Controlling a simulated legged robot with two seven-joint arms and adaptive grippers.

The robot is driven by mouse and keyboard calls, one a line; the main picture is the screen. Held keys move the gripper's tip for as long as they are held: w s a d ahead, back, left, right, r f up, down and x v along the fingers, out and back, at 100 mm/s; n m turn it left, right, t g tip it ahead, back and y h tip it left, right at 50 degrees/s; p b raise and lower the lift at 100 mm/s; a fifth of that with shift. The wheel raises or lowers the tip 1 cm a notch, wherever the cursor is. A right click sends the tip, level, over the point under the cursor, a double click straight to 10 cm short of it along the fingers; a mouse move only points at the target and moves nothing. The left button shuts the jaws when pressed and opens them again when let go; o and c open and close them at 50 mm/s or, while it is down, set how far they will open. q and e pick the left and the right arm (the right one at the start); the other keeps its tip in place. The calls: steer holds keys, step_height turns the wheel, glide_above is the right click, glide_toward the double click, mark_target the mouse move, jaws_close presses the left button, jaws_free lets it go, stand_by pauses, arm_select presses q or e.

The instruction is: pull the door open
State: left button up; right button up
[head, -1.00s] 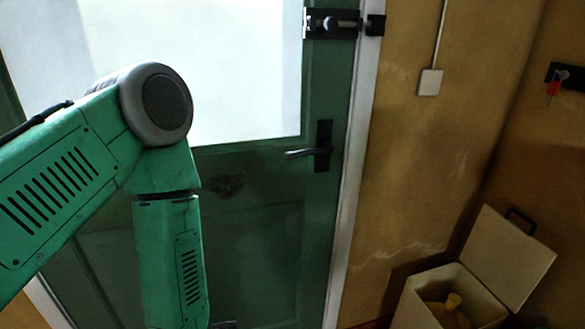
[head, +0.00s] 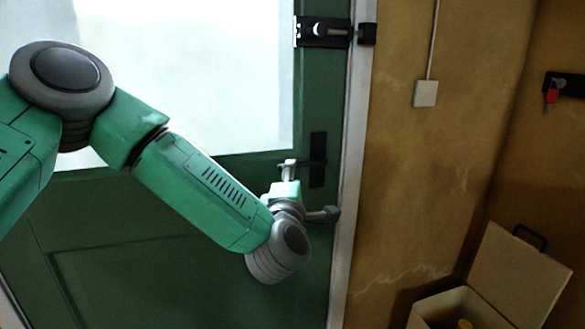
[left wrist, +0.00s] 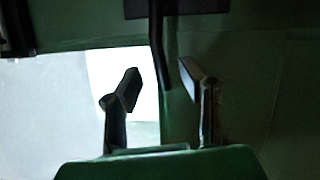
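The green door (head: 130,265) with its bright pane appears shut in its frame. Its black lever handle has an upright plate (head: 318,160) near the door's right edge. My left gripper (head: 288,165) is at the lever in the head view and covers much of it. In the left wrist view the lever (left wrist: 157,45) runs down from its plate, its end between the two spread fingers of my left gripper (left wrist: 160,88). Gaps show on both sides of the lever, so the gripper is open around it. My right gripper is not in view.
A black slide bolt (head: 325,31) sits on the door above the handle, with its catch (head: 367,34) on the frame. An open-lidded box (head: 515,275) stands at lower right.

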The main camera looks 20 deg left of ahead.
arm_select(q)
steer(key=x, duration=0.4)
steer(key=shift+w+d, duration=0.1)
steer(key=shift+w, duration=0.25)
steer(key=shift+a+f, duration=0.1)
steer(key=shift+a, duration=0.45)
steer(key=shift+d, duration=0.2)
steer(key=c, duration=0.6)
steer(key=shift+d, duration=0.4)
jaws_close()
